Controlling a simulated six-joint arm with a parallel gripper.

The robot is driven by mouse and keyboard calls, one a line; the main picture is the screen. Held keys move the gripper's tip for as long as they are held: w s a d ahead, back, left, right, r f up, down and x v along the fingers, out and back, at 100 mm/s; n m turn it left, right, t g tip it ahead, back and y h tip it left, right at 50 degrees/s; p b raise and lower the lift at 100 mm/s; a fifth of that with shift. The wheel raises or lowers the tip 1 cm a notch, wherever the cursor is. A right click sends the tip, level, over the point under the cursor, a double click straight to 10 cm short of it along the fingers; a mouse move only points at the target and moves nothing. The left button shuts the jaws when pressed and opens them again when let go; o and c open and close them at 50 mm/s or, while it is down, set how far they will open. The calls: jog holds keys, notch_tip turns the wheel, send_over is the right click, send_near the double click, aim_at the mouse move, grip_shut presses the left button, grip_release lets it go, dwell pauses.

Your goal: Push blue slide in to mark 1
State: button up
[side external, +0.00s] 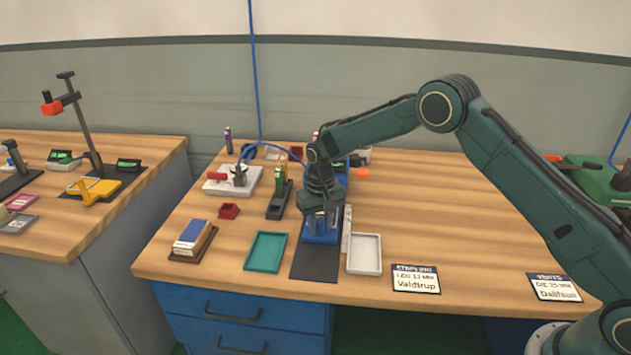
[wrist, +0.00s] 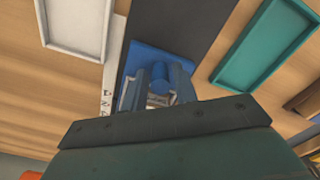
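The blue slide (side external: 321,237) sits at the rear of a dark strip (side external: 315,264) at the middle of the bench. In the wrist view the blue slide (wrist: 160,62) has blue upright parts around a small pale piece. A white scale (side external: 347,228) runs along its right side; in the wrist view the scale (wrist: 107,98) shows small digits, too blurred to match to the slide's edge. My gripper (side external: 322,220) points down right over the slide, close to or touching it. Its fingertips cannot be told apart from the blue parts, so its opening is unclear.
A teal tray (side external: 265,251) lies left of the strip and a white tray (side external: 365,254) right of it. Further left are a blue-topped block on a brown base (side external: 193,240) and a small red box (side external: 229,211). Two label cards (side external: 416,279) lie right. The right bench is mostly clear.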

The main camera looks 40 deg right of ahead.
notch_tip(320, 180, up, 14)
jog(key=shift+f, duration=0.2)
dwell(0.4)
jog(key=s+d+r+n+t, duration=0.1)
jog(key=s+d+r+t, duration=0.25)
jog(key=s+r, duration=1.5)
jog(key=s+d+f+t, duration=0.1)
jog(key=s, duration=0.9)
jog(key=s+d+f+n+t, duration=0.1)
jog(key=s+f, duration=0.1)
jog(key=s, duration=0.9)
jog(key=shift+s+f, duration=0.25)
jog(key=shift+s, duration=0.05)
